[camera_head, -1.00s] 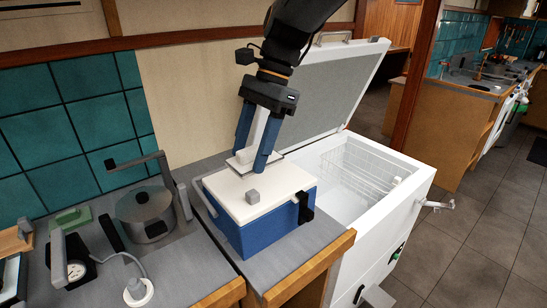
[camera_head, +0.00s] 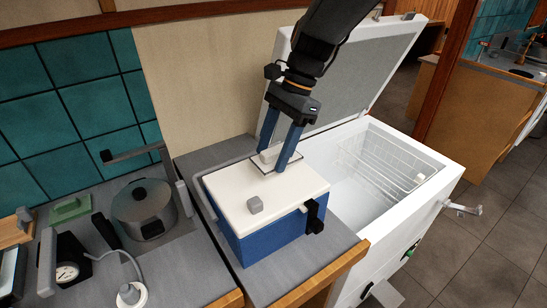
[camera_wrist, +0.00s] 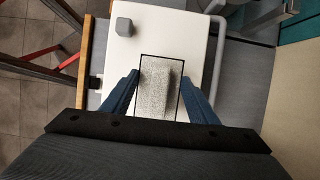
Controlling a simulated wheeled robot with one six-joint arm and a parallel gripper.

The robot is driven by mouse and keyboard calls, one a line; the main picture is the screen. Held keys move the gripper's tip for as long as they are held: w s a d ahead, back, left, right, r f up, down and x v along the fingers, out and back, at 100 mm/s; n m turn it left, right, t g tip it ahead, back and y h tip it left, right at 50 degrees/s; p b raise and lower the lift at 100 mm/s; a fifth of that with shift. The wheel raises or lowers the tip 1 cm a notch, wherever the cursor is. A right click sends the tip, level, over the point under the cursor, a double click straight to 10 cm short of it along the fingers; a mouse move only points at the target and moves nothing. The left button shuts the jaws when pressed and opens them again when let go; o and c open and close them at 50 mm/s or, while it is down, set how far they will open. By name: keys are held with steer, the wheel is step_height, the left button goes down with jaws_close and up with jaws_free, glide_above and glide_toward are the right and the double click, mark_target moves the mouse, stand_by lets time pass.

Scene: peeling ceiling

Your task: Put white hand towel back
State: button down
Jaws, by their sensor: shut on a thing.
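The white hand towel (camera_wrist: 157,92) looks like a pale speckled block in the wrist view, between my two blue fingers. My gripper (camera_head: 273,162) is shut on it, pointing down at the back part of the cooler's white lid. In the head view the towel (camera_head: 270,155) is partly hidden by the fingers. A thin dark rectangular outline on the lid surrounds the towel in the wrist view. The towel is at or just above the lid; I cannot tell whether it touches.
The blue cooler (camera_head: 270,236) has a grey knob (camera_head: 255,205) on its lid and stands on a grey counter. An open white chest freezer (camera_head: 447,180) with a wire basket is at its right. A pot (camera_head: 143,212) and a gauge (camera_head: 67,272) are at its left.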

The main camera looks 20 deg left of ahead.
mark_target(274, 161)
steer(key=shift+f+p, duration=0.4)
steer(key=shift+f, duration=1.1)
steer(key=shift+f, duration=0.15)
steer(key=c, duration=0.7)
jaws_free()
steer(key=b+v, duration=0.4)
steer(key=v, duration=0.8)
steer(key=shift+d, duration=0.1)
